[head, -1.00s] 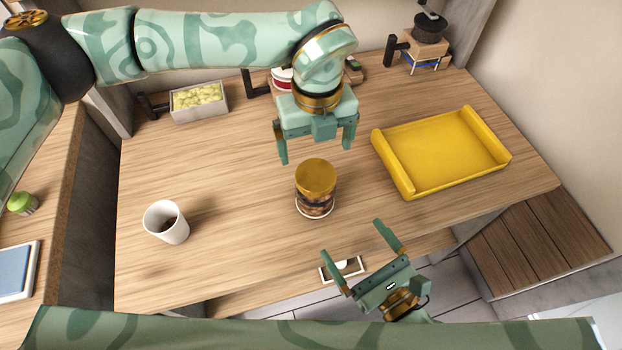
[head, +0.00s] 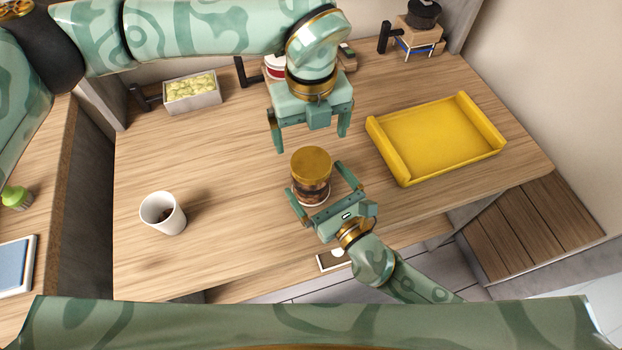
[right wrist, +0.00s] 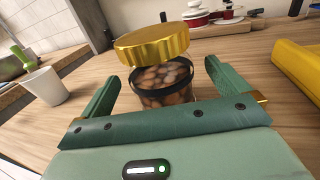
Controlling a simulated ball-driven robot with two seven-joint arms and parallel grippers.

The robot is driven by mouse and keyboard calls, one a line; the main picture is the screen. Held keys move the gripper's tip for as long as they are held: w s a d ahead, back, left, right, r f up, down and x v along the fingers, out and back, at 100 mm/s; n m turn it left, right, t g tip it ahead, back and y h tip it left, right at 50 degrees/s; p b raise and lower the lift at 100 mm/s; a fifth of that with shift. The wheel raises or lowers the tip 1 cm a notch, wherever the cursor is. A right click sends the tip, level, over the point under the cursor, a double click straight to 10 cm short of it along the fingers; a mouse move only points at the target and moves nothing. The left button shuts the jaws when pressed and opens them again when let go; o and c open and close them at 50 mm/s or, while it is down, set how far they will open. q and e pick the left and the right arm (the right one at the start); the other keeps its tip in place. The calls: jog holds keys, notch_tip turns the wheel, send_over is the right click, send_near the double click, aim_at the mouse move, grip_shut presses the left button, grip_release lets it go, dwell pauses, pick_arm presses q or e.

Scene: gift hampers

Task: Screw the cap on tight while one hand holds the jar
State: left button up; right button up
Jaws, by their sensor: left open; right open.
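A glass jar (head: 312,190) with brown contents stands upright on the wooden table, with a gold cap (head: 311,163) on top. In the right wrist view the jar (right wrist: 165,88) shows round brown pieces and a dark band, and the gold cap (right wrist: 152,45) looks slightly tilted on its mouth. My right gripper (head: 321,188) is open, low at the jar's front, with one finger on each side of it. My left gripper (head: 309,142) is open and empty, pointing down above and behind the cap, apart from it.
A yellow tray (head: 440,140) lies to the right. A box of pale yellow pieces (head: 192,93) is at the back left. A grinder-like item (head: 417,38) is at the back right. The table between cup and jar is clear.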

aim_at(311, 162)
jog(key=shift+x, duration=2.1)
jog(key=c, duration=2)
pick_arm(q)
jog(key=n, duration=0.4)
jog(key=shift+n, duration=0.3)
jog(key=shift+f, duration=4)
